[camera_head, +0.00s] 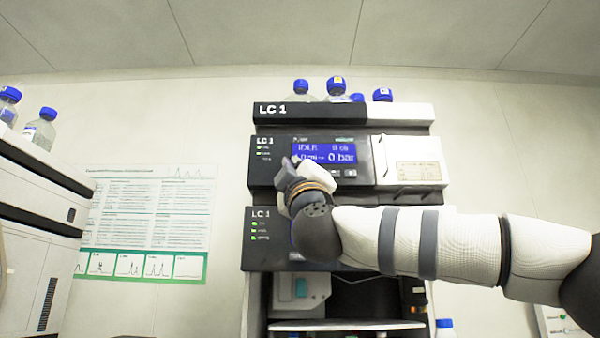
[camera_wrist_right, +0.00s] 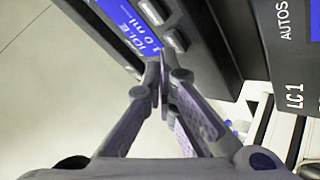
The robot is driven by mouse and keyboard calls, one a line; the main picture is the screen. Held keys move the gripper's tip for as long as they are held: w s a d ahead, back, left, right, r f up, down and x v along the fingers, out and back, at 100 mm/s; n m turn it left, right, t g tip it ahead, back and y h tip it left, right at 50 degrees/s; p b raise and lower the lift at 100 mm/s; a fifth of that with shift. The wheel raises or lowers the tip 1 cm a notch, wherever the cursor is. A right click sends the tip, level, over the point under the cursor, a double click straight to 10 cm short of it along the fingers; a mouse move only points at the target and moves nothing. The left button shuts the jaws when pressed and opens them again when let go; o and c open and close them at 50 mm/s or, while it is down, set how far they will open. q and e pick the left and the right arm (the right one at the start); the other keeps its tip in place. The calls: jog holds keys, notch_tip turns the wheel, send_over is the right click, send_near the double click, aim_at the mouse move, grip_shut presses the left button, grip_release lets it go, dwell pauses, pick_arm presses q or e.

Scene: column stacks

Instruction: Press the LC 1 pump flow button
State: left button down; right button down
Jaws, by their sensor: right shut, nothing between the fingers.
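The LC 1 pump module (camera_head: 270,180) is the dark unit with a lit blue display (camera_head: 342,154), which reads IDLE and 0 bar. The display also shows in the right wrist view (camera_wrist_right: 125,25). Two grey buttons show under the display in the head view, one of them at its right (camera_head: 350,173). In the right wrist view, two buttons show beside the display, the nearer one (camera_wrist_right: 175,40) close to my fingertips. My right gripper (camera_wrist_right: 160,78) is shut and empty, its tips in front of the display's lower edge. Contact cannot be told. The fingers hide part of the panel.
Blue-capped bottles (camera_head: 337,92) stand on top of the stack. A white door panel (camera_head: 410,160) is right of the display. Another LC 1 module (camera_head: 262,250) is below, partly behind my arm. A wall poster (camera_head: 150,225) and another instrument stack (camera_head: 35,230) are at left.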

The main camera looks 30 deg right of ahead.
jog(key=shift+w+d, duration=0.25)
jog(key=shift+w, duration=0.1)
dwell(0.6)
dwell(0.3)
jog(key=shift+s+a, duration=0.45)
jog(key=shift+s, duration=0.25)
jog(key=s+a, duration=0.1)
jog(key=s, duration=0.2)
jog(key=s+a, duration=0.1)
jog(key=shift+s+a, duration=0.15)
jog(key=shift+a, duration=0.15)
dwell(0.4)
